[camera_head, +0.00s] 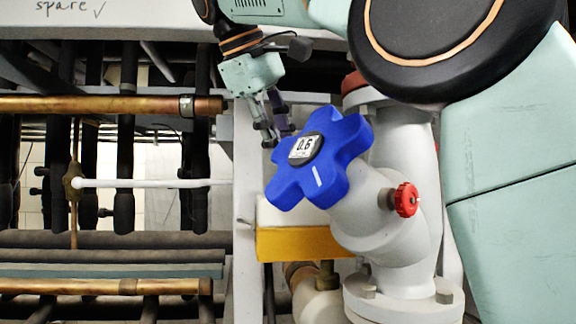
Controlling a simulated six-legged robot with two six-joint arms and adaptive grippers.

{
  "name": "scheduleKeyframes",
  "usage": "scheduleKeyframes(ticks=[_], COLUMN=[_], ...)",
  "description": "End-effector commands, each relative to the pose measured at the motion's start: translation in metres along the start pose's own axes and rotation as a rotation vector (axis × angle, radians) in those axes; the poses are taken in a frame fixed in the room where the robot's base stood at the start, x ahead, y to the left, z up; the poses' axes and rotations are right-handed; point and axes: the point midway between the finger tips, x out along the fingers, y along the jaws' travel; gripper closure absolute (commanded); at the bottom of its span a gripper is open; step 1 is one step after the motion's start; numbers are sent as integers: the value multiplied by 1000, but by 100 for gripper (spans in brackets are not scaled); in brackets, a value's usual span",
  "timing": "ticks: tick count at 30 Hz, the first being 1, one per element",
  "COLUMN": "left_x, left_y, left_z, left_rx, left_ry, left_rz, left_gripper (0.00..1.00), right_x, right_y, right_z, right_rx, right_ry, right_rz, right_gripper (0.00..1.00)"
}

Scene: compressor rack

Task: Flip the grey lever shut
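A pale grey-white lever (155,183) runs level to the right from a small brass valve body (73,182) on a thin vertical brass pipe, at the left of the head view. Its right end reaches the upright grey post; I cannot tell exactly where it ends. My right gripper (277,134) comes down from the top centre, its fingers pointing down above and right of the lever's end. It is apart from the lever and close to the blue handwheel. The fingers are seen at a slant, so their opening is unclear. My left gripper is not in view.
A blue star-shaped handwheel (335,175) marked 0.6 sits on a grey valve body (405,235) with a small red knob (405,200). A grey post (246,225) stands beside them. Copper pipes (110,105) and black hoses (126,140) surround the lever.

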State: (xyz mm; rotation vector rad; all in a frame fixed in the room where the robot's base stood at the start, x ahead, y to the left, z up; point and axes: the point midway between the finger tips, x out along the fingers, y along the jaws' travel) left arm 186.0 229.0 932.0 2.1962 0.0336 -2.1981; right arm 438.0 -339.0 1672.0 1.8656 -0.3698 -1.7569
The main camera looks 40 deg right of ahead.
Motion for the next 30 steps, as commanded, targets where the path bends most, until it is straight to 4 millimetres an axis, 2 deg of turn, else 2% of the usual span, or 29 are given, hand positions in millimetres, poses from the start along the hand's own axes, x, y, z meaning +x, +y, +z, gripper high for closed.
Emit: scheduleKeyframes(ticks=[1,3,9,15,22,30], left_x=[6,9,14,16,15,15], left_y=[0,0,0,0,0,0], left_z=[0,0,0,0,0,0], left_rx=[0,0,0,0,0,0], left_ry=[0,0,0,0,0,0], left_rz=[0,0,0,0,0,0], left_gripper=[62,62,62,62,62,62], right_x=[12,23,49,59,59,59], right_y=[-2,-2,-2,-1,-1,-1], right_z=[1,1,0,0,0,0], right_rx=[-1,-1,0,-1,-1,-1], right_ry=[-1,-2,-1,1,1,1], right_rz=[-3,-3,-1,-1,-1,0], right_gripper=[75,75,75,75,75,97])
